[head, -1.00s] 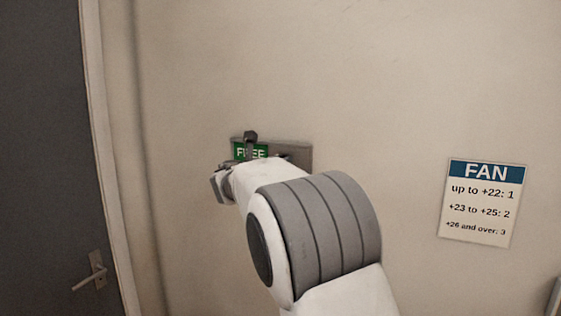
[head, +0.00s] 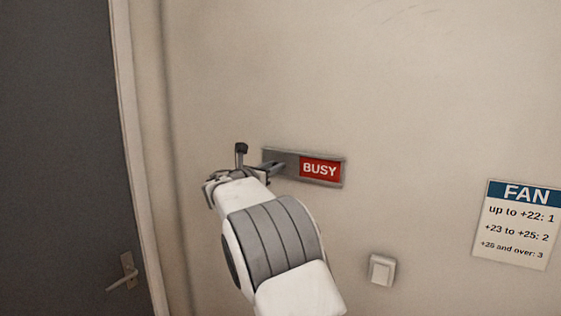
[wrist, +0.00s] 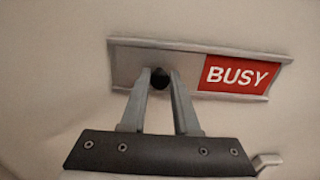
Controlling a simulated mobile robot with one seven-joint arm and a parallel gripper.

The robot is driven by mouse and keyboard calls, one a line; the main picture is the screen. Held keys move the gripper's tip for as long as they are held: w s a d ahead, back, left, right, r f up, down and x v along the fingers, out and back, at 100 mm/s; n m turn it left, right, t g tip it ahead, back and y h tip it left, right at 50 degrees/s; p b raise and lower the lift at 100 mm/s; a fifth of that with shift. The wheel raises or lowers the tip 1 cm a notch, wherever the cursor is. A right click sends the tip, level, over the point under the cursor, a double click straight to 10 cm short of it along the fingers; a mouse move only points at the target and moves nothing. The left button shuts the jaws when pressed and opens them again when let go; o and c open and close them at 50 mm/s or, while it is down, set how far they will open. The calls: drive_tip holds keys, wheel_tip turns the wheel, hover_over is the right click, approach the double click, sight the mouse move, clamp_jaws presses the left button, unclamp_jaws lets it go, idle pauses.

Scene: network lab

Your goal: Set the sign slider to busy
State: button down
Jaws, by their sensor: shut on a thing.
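The sign (head: 320,169) is a grey metal plate on the wall in the head view. Its right part shows a red BUSY panel, and its left part is covered by the grey slider (head: 286,157). In the wrist view the BUSY panel (wrist: 236,77) is at the right and the slider plate (wrist: 126,66) at the left. My gripper (wrist: 160,78) is shut on the slider's dark knob in front of the plate, left of the red panel. In the head view my gripper (head: 273,166) reaches the sign's left part.
A dark door (head: 60,150) with a lever handle (head: 123,277) stands at the left. A light switch (head: 382,269) is on the wall below the sign. A FAN notice (head: 520,225) hangs at the right. The wall above the sign is clear.

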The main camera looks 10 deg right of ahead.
drive_tip(key=shift+a+r, duration=0.15)
drive_tip(key=shift+a, duration=0.05)
drive_tip(key=c, duration=0.7)
unclamp_jaws()
drive_tip(key=shift+w+a, duration=0.1)
drive_tip(key=shift+w, duration=0.05)
drive_tip(key=b+v, duration=0.4)
drive_tip(key=v, duration=1.3)
drive_tip(key=shift+s, duration=0.25)
